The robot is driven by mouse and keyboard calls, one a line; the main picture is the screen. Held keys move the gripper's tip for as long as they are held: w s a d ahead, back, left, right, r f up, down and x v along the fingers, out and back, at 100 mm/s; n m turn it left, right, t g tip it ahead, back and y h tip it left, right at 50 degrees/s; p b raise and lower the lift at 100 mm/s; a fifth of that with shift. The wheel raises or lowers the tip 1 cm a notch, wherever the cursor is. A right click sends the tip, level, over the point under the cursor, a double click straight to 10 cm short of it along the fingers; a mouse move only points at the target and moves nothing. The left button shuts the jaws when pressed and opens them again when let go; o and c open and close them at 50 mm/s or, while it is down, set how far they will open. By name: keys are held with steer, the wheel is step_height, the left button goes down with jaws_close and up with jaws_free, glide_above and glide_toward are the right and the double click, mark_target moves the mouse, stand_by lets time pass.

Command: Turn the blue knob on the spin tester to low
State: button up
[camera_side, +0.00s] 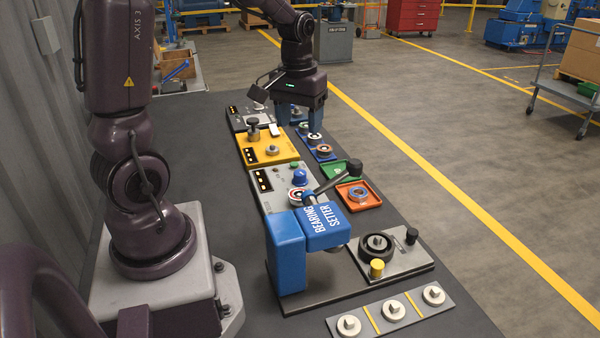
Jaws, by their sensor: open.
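A blue knob (300,177) stands on a grey panel (270,178), probably the spin tester, just behind the blue bearing setter (286,250). A small green button and a red-and-white ringed dial (296,196) sit close to the knob. The knob's pointer and any low mark are too small to read. My gripper (300,122) is open and points down near the far end of the bench, over the far grey panel and the blue strip of rings. It is well behind the knob and apart from it. Nothing shows between its fingers.
A yellow panel (285,154) with knobs lies between my gripper and the grey panel. Green (340,172) and orange (372,200) trays lie to the right. A plate with pegs (415,305) is in front.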

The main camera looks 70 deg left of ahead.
mark_target(300, 172)
steer(key=w+a+f+n, duration=0.2)
steer(key=a+f+n, duration=0.3)
steer(key=a, duration=0.2)
steer(key=w+a+f+n, duration=0.3)
steer(key=a+f+n, duration=0.1)
steer(key=a+n, duration=0.15)
steer(key=shift+m, duration=0.45)
steer(key=f, duration=1.2)
steer(key=shift+s+a+f, duration=0.2)
steer(key=shift+a+f, duration=0.1)
steer(key=shift+f, duration=0.1)
steer(key=c, duration=0.9)
